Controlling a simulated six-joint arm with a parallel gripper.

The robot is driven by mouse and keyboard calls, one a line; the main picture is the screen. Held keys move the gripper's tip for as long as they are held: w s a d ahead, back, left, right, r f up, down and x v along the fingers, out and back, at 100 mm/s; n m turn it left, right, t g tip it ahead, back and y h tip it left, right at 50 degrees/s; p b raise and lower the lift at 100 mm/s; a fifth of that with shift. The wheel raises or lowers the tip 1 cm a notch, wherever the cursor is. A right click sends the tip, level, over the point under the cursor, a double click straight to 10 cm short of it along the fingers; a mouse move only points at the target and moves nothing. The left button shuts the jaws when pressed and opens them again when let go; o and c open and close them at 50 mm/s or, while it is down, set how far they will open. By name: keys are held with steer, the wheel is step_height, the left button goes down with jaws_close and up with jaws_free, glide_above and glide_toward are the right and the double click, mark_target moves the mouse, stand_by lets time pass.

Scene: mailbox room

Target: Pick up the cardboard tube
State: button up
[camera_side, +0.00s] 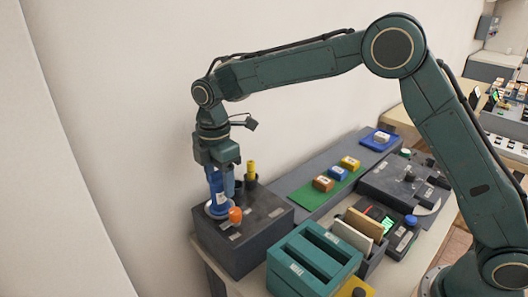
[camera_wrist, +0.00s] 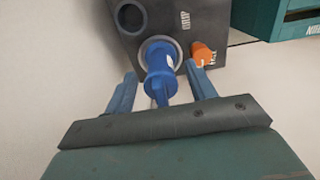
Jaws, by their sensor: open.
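No plain brown cardboard tube is clear to me. A blue tube-like piece with a pale label (camera_wrist: 160,75) stands in a light ring on a dark box (camera_wrist: 208,18). My gripper (camera_wrist: 160,70) is open, with one finger on each side of the blue piece and visible gaps to it. In the side view my gripper (camera_side: 218,196) points down over the left part of the dark box (camera_side: 262,232), where blue fingers and blue piece are hard to separate. A yellow upright piece (camera_side: 251,168) stands behind, to the right.
An orange knob (camera_wrist: 202,53) sits close beside the right finger. A round dark opening (camera_wrist: 130,17) is at the box's left. A teal tray (camera_side: 310,262) stands in front right. A green mat (camera_side: 305,196) lies behind, and a wall rises at the left.

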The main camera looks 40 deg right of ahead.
steer(key=shift+f, duration=1.45)
steer(key=c, duration=1)
steer(key=shift+c, duration=0.2)
